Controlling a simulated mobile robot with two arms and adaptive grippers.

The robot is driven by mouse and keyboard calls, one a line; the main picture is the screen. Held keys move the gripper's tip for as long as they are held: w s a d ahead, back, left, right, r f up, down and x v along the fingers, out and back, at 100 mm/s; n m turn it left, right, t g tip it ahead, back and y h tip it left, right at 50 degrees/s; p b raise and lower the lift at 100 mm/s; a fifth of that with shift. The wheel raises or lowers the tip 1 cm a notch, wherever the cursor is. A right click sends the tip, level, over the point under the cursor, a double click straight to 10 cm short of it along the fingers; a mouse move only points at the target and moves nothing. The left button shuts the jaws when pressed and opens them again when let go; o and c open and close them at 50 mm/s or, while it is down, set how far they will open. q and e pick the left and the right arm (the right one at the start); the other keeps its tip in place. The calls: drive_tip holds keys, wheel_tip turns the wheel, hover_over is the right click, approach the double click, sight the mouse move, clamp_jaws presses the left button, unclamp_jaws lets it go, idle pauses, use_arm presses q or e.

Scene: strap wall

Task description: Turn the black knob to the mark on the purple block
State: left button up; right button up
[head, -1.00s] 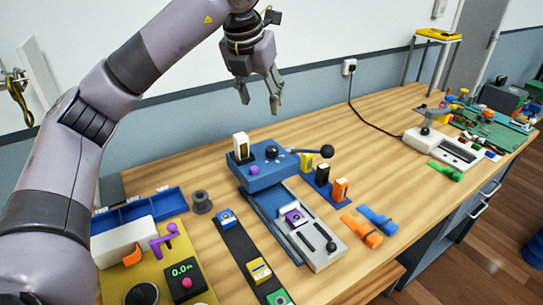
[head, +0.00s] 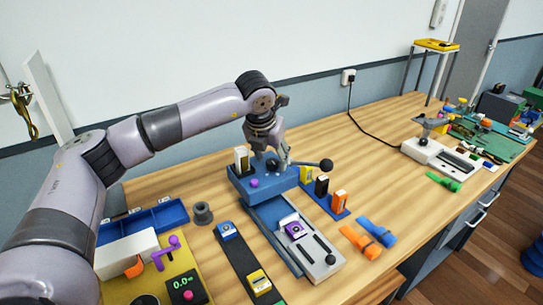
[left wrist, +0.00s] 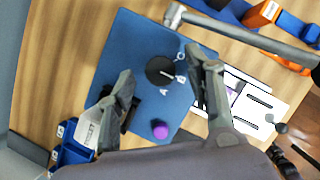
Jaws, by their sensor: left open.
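The round black knob (left wrist: 160,70) sits on the blue box (head: 250,190), with a white line on it pointing right. White letters stand around its right and lower side; A is below it. It also shows in the head view (head: 272,164), partly behind the fingers. My left gripper (left wrist: 163,69) is open above the box, its fingers on either side of the knob in the picture; I cannot tell whether they touch it. The purple block (head: 294,230) sits in the grey-white fixture in front; its mark is too small to read. My right gripper is not in view.
A purple button (left wrist: 160,130) and a white-and-black block (head: 241,158) are on the blue box near the gripper. A lever with a black ball (head: 326,165) sticks out right. Yellow, black and orange blocks stand beside it.

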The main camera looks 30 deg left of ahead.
use_arm(q)
drive_tip(key=shift+w+f, duration=0.15)
drive_tip(key=shift+f, duration=0.35)
clamp_jaws()
idle(0.3)
